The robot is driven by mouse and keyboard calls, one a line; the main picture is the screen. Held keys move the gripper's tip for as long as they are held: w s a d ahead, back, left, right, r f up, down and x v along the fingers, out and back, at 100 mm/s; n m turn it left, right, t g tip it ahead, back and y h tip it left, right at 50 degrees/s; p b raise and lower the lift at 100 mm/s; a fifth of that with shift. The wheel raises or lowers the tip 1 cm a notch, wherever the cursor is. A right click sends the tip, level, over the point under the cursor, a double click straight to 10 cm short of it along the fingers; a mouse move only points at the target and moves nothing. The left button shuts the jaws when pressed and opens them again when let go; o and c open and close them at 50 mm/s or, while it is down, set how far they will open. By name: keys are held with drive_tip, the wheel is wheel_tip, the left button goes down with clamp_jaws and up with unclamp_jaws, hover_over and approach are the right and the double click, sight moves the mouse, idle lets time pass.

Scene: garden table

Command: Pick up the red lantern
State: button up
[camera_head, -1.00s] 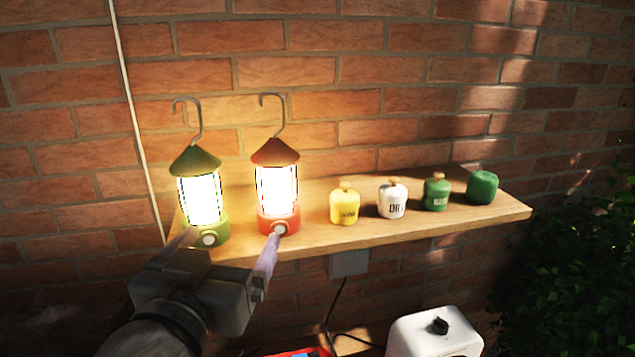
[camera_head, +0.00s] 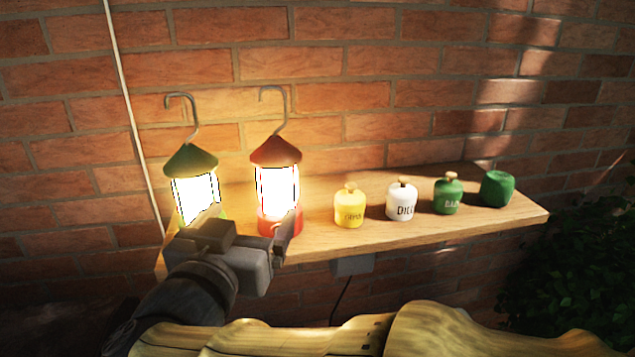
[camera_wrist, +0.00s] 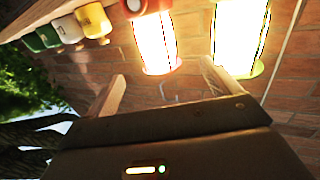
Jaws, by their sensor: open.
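The red lantern (camera_head: 277,195), lit, with a red cap, red base and wire hook, stands upright on the wooden shelf. It also shows in the wrist view (camera_wrist: 155,38), turned over, beyond the fingers. My gripper (camera_head: 248,226) is open and empty in front of the lanterns. In the head view one finger overlaps the lower right of the red lantern and the other overlaps the green lantern (camera_head: 193,186). In the wrist view the red lantern appears across the gap between the fingertips (camera_wrist: 162,85). How far it is from them, I cannot tell.
The green lantern stands close on the left of the red one. A brick wall (camera_head: 350,95) closes off behind the shelf (camera_head: 335,240).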

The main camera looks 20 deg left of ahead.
sight(269, 189)
drive_tip(key=w, duration=0.3)
drive_tip(key=w+p, duration=0.1)
drive_tip(key=w, duration=0.2)
drive_tip(key=w+a+p, duration=0.1)
drive_tip(key=w, duration=0.1)
drive_tip(key=shift+w, duration=0.4)
drive_tip(key=shift+s, duration=0.1)
drive_tip(key=w+p, duration=0.2)
drive_tip(key=w, duration=0.3)
drive_tip(key=shift+w, duration=0.2)
drive_tip(key=shift+s+a, duration=0.1)
drive_tip(key=shift+s, duration=0.05)
